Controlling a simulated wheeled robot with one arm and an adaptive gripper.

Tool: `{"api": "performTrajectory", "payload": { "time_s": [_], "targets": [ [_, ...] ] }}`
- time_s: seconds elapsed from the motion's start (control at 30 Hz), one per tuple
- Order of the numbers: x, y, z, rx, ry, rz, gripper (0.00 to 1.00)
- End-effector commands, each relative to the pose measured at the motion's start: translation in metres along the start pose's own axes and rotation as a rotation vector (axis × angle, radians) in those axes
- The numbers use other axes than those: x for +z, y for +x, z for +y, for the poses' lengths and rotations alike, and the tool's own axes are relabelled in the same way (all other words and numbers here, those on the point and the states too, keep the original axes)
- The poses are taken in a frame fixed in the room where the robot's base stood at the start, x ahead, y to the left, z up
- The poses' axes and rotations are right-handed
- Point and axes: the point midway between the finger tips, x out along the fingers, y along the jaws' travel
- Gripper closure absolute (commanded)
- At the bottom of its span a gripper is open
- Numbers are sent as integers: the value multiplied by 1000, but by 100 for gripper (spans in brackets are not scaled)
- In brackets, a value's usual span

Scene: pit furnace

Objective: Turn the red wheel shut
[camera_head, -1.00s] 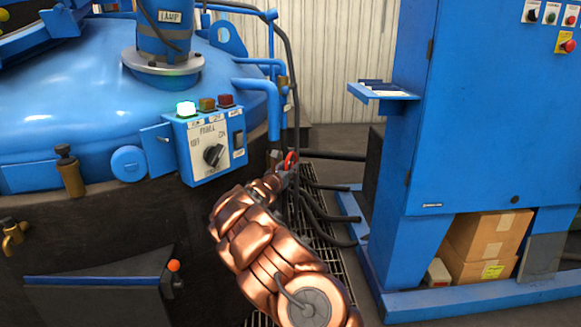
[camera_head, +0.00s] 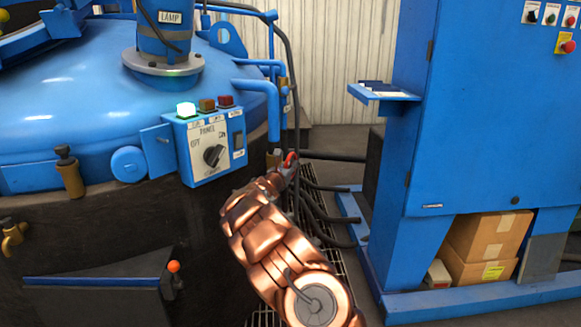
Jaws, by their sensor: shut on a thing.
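The red wheel (camera_head: 290,157) shows as a small red arc beside the furnace's right side, below the blue pipe. My gripper (camera_head: 287,165) is at the wheel and shut on it. The fingers cover most of the wheel, so how far it is turned cannot be seen. My copper-coloured arm reaches up to it from the bottom of the picture.
The blue panel box (camera_head: 212,150) with a black knob and a lit green lamp is left of my gripper. Dark hoses (camera_head: 318,206) lie on the floor grating to the right. A blue cabinet (camera_head: 485,130) stands further right, with cardboard boxes (camera_head: 488,238) beneath.

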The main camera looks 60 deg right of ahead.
Motion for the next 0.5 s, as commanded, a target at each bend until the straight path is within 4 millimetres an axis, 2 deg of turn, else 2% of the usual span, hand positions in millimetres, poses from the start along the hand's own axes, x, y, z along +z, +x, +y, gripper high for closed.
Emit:
{"api": "performTrajectory", "payload": {
  "time_s": [0.1,0.5],
  "targets": [
    [0,0,0,0,0,0,100],
    [2,0,0,0,0,12,100]
  ]
}}
